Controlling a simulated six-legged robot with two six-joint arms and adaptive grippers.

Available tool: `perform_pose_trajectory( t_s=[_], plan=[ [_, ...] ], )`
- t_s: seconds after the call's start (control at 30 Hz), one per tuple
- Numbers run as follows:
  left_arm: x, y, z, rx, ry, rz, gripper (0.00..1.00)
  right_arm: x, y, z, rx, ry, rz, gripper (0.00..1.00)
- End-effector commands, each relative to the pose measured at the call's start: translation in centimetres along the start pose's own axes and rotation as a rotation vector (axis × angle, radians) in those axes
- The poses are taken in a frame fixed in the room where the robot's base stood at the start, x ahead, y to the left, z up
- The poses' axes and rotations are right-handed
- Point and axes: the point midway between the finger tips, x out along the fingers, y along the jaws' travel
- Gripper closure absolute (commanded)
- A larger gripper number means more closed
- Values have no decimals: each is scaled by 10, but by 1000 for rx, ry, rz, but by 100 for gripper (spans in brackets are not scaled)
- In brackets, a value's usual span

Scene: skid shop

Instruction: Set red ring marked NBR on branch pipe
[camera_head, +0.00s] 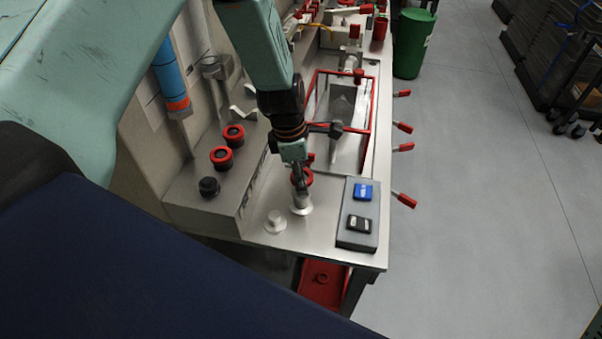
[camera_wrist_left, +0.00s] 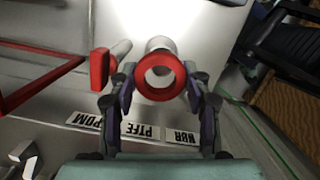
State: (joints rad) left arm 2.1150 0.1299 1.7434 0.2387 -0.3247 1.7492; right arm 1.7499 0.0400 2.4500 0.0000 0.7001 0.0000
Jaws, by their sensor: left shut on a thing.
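A red ring (camera_head: 303,178) is held in my left gripper (camera_head: 299,181), just above the branch pipe (camera_head: 301,207), a short silvery stub with a flange. In the left wrist view the red ring (camera_wrist_left: 160,90) sits between the two fingertips of my left gripper (camera_wrist_left: 155,83), its hole facing the camera. The pale pipe (camera_wrist_left: 160,43) shows behind and past it. I cannot tell whether ring and pipe touch. No mark is readable on the ring. My right gripper is not in view.
Labels reading NBR (camera_wrist_left: 182,138), PTFE (camera_wrist_left: 140,130) and one ending in PDM (camera_wrist_left: 84,121) show upside down. A low silver knob (camera_head: 275,222) and a grey tray with blue and black blocks (camera_head: 357,240) flank the pipe. A red-framed box (camera_head: 373,110) stands behind.

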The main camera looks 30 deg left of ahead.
Motion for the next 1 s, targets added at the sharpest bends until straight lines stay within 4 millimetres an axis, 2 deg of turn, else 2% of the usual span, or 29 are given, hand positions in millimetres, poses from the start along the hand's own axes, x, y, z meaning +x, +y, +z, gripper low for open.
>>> perform_pose_trajectory(
  t_s=[0.6, 1.0],
  plan=[
    [16, -1, -4, 0, 0, 0, 74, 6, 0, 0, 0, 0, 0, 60],
    [16, -2, -4, 0, 0, 0, 74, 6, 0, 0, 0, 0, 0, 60]
  ],
)
